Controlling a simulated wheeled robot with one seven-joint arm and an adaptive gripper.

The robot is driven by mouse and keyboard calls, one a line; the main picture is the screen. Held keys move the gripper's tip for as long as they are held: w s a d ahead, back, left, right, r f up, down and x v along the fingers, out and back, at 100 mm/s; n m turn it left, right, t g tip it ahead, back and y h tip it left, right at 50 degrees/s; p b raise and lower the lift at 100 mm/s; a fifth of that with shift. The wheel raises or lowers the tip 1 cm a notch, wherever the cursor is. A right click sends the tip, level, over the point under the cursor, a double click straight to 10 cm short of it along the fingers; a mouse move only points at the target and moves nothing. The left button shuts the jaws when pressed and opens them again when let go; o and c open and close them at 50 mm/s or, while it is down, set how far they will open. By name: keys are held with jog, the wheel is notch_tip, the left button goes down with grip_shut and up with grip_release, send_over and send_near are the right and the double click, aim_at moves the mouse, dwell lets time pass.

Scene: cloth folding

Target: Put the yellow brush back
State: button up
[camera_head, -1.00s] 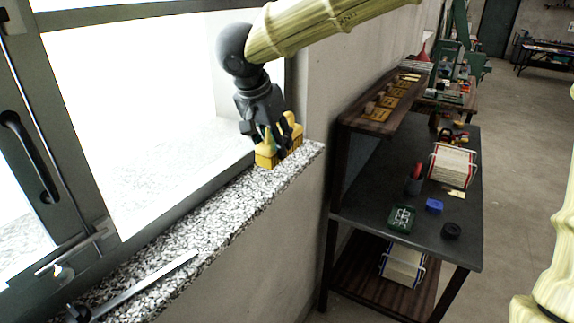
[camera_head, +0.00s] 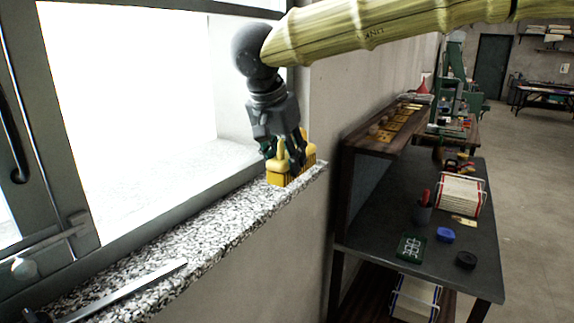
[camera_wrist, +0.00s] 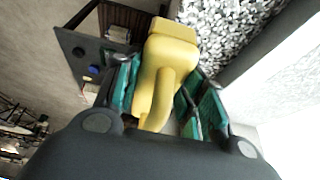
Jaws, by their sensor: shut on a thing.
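The yellow brush (camera_head: 278,178) is at the right end of the speckled stone window sill (camera_head: 222,218). It looks to be on or just above the sill; contact cannot be told for sure. My gripper (camera_head: 284,160) is over it with the fingers pointing down. In the wrist view the brush (camera_wrist: 168,65) lies between the two green-padded fingers of my gripper (camera_wrist: 166,98), which are shut on its handle. The underside of the brush is hidden.
A long metal strip (camera_head: 130,290) lies on the near sill. The window frame (camera_head: 65,110) stands at left. Right of the wall, a dark workbench (camera_head: 375,215) holds a pen cup (camera_head: 422,213), a blue round item (camera_head: 445,235), a black round item (camera_head: 466,260) and a bound stack (camera_head: 459,195).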

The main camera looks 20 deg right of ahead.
jog(key=w+d+p, duration=0.1)
jog(key=w, duration=0.3)
jog(key=w+d+p, duration=0.1)
jog(key=w+d, duration=0.1)
jog(key=w, duration=0.3)
jog(key=w+d+f+p, duration=0.1)
jog(key=w, duration=0.3)
jog(key=shift+w+d+f+p, duration=0.1)
jog(key=shift+w+d+p, duration=0.25)
jog(key=shift+d, duration=0.05)
jog(key=shift+w+f+p, duration=0.1)
jog(key=shift+f+p, duration=0.45)
jog(key=shift+f, duration=1.3)
jog(key=o, duration=1.1)
jog(key=shift+f, duration=0.15)
jog(key=shift+c, duration=0.2)
jog(key=b+v, duration=0.2)
jog(key=v, duration=1)
